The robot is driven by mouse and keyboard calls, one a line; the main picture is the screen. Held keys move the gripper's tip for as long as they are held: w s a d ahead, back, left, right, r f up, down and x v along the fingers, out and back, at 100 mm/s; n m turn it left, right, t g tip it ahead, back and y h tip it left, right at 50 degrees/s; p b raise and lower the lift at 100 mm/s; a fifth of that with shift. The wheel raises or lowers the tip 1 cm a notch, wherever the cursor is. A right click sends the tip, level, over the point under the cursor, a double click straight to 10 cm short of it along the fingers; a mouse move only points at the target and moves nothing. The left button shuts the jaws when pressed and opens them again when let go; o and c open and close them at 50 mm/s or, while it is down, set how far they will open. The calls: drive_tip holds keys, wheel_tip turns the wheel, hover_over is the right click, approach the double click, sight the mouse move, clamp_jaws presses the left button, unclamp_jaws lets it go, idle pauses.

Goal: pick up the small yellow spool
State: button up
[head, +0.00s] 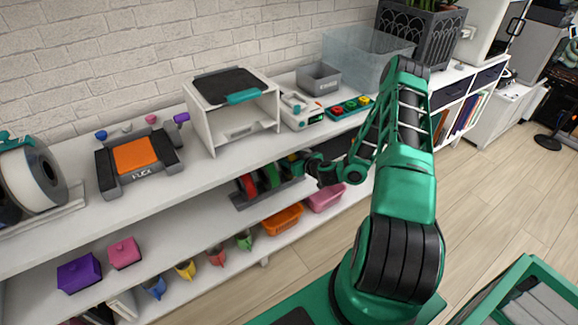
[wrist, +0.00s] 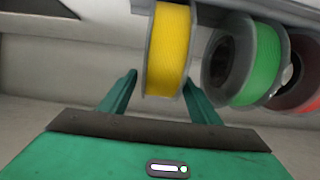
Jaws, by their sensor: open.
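The small yellow spool (wrist: 168,50) stands upright in the upper middle of the wrist view, with grey flanges on both sides. My gripper (wrist: 160,88) is open, with one green finger on each side of the spool's lower part. The right finger is close to the spool's right flange; I cannot tell whether it touches. The left finger has a small gap to the spool. In the head view my gripper (head: 304,163) reaches onto the lower shelf, and the yellow spool is mostly hidden behind it.
A green spool (wrist: 264,60) stands close right of the yellow one, with a red spool (wrist: 308,80) beyond. The upper shelf (head: 215,170) overhangs this spot. Orange (head: 282,219) and pink (head: 326,197) bins sit below. The shelf left of the spools is clear.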

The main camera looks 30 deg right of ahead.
drive_tip(key=shift+w, duration=0.1)
drive_tip(key=c, duration=1.4)
drive_tip(key=shift+r, duration=0.1)
